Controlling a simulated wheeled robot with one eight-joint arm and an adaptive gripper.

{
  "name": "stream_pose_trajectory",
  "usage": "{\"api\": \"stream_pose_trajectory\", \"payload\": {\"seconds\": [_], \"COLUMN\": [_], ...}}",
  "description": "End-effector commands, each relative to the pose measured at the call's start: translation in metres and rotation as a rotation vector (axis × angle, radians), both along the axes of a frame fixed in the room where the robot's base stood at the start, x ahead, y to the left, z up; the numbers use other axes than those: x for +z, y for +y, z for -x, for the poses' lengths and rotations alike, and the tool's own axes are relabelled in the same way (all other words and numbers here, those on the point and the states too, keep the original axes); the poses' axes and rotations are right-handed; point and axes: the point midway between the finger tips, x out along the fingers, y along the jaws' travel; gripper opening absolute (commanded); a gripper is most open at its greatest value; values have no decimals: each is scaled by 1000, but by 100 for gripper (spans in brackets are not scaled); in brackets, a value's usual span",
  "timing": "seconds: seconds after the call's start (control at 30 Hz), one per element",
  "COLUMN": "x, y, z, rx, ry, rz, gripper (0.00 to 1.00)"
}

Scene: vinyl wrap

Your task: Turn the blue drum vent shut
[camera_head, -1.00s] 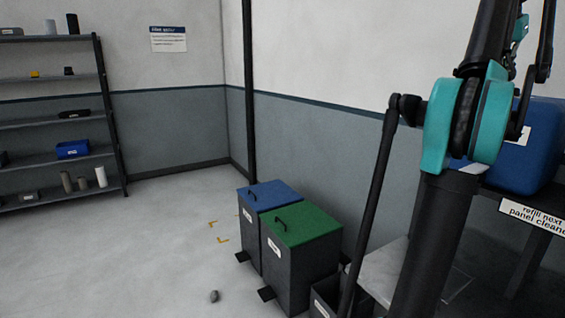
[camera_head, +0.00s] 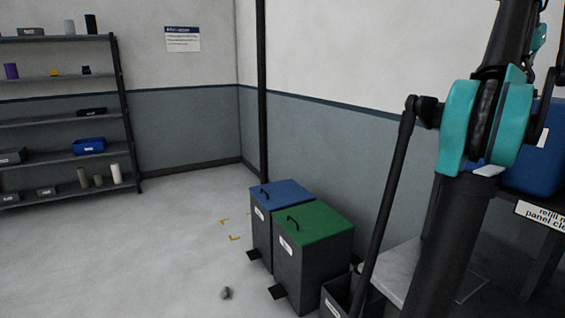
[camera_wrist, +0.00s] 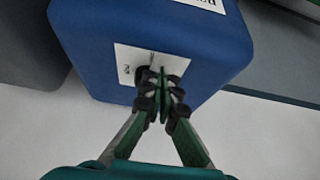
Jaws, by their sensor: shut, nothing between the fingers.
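The blue drum (camera_head: 530,168) stands at the right edge of the head view, partly hidden behind my arm. In the wrist view the drum (camera_wrist: 95,55) fills the upper middle, with a white label plate (camera_wrist: 125,58) on the face toward me. My gripper (camera_wrist: 162,82) is shut and empty, its fingertips in front of this plate. A small dark part shows on the plate just left of the fingertips; I cannot tell whether it is the vent or whether the fingers touch it. The fingers hide part of the plate. The head view does not show my fingertips.
The drum is on a dark bench (camera_head: 546,212) with a white sign. Bins with a blue lid (camera_head: 280,192) and a green lid (camera_head: 312,225) stand left of my arm. A shelf (camera_head: 60,122) is at the far left. A small grey object (camera_head: 226,293) lies on open floor.

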Motion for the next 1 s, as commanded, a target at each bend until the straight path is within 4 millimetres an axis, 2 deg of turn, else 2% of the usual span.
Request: {"api": "stream_pose_trajectory", "payload": {"seconds": [0.57, 1.0], "x": [0, 0], "y": [-5, -6], "z": [0, 8], "rx": [0, -2], "ry": [0, 0], "rz": [1, 0], "gripper": [0, 0]}}
